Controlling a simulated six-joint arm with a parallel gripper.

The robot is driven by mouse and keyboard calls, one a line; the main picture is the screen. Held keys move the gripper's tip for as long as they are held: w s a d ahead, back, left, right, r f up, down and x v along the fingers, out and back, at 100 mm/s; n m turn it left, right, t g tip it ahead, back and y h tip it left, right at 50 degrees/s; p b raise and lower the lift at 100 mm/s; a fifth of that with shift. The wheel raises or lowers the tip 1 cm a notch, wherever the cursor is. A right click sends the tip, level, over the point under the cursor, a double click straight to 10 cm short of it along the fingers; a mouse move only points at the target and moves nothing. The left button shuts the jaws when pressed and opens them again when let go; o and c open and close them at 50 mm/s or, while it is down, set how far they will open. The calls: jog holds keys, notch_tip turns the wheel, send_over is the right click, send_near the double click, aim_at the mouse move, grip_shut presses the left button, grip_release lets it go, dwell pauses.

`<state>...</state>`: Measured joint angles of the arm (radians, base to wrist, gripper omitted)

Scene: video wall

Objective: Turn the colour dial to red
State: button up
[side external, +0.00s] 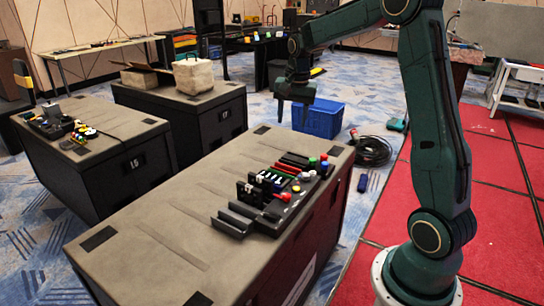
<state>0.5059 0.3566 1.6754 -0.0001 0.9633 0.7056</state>
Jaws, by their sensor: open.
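A dark control panel (268,213) lies on the near grey-topped case (160,240), towards its right edge. My gripper (293,108) hangs pointing down, open and empty. In the picture it is above and beyond the panel, apart from it.
Two more dark cases stand at the left; one bears another panel with knobs (60,124), the other a pale box (193,76). A blue crate (318,120) and coiled black cable (371,151) are on the floor behind. The near case's left top is mostly clear.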

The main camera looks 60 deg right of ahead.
jog(key=w+d+f+m+g, duration=0.1)
jog(key=w+d+f+m, duration=0.15)
jog(key=d+f, duration=0.6)
jog(key=m, duration=0.4)
send_over(306, 174)
jog(key=shift+n+y, duration=0.25)
jog(key=shift+y, duration=0.15)
notch_tip(306, 174, down, 6)
jog(key=shift+a+r, duration=0.1)
jog(key=shift+a, duration=0.05)
notch_tip(306, 174, down, 14)
jog(key=shift+r, duration=0.15)
jog(key=c, duration=1)
